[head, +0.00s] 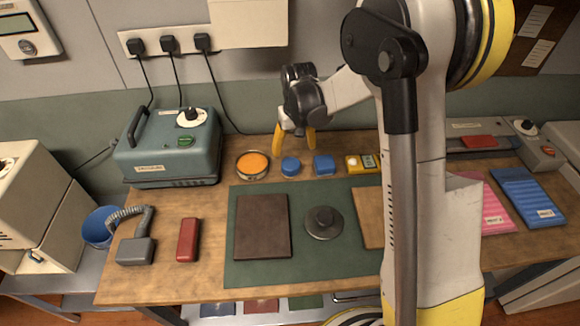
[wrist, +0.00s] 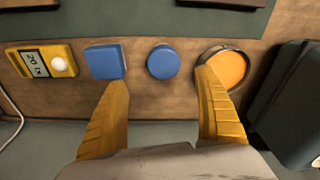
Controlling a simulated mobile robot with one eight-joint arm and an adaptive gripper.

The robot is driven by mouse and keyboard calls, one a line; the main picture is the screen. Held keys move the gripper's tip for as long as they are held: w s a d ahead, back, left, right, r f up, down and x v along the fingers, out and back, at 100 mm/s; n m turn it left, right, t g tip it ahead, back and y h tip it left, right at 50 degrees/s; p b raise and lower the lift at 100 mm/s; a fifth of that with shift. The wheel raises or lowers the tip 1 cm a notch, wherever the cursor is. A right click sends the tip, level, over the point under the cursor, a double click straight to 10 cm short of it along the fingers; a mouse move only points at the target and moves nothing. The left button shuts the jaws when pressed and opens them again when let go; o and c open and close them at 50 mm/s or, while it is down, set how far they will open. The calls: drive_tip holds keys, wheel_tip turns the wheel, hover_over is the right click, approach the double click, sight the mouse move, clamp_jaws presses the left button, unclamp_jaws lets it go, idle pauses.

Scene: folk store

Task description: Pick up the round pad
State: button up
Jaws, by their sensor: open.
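A blue round pad (head: 291,166) lies on the wooden bench, behind the green mat. In the wrist view the round pad (wrist: 163,62) shows between and just beyond my fingertips, with clear gaps on both sides. My gripper (head: 295,143) is open and empty, with its yellow fingers pointing down above the back of the bench. In the wrist view my gripper (wrist: 163,82) has its left finger in front of the blue square pad (wrist: 105,61) and its right finger overlapping the edge of the orange-filled tin (wrist: 225,68).
A yellow meter (head: 361,163) lies right of the square pad. A teal machine (head: 168,150) stands to the left. The green mat (head: 305,262) holds a brown plate (head: 262,226) and a grey knobbed disc (head: 323,223). Cables hang on the wall behind.

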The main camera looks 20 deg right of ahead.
sight(291, 164)
drive_tip(key=f, duration=0.2)
drive_tip(key=f+b, duration=0.1)
drive_tip(key=f, duration=0.1)
drive_tip(key=shift+w+f, duration=0.1)
drive_tip(key=shift+w, duration=0.15)
drive_tip(key=f+b, duration=0.1)
drive_tip(key=f, duration=0.1)
drive_tip(key=f+b, duration=0.1)
drive_tip(key=f, duration=0.1)
drive_tip(key=shift+a+f+b, duration=0.1)
drive_tip(key=shift+a+b, duration=0.25)
drive_tip(key=shift+a, duration=0.05)
drive_tip(key=shift+f, duration=0.45)
drive_tip(key=shift+r, duration=0.1)
drive_tip(key=shift+c, duration=0.9)
drive_tip(key=c, duration=1.2)
drive_tip(key=shift+c, duration=0.2)
drive_tip(key=shift+r, duration=0.1)
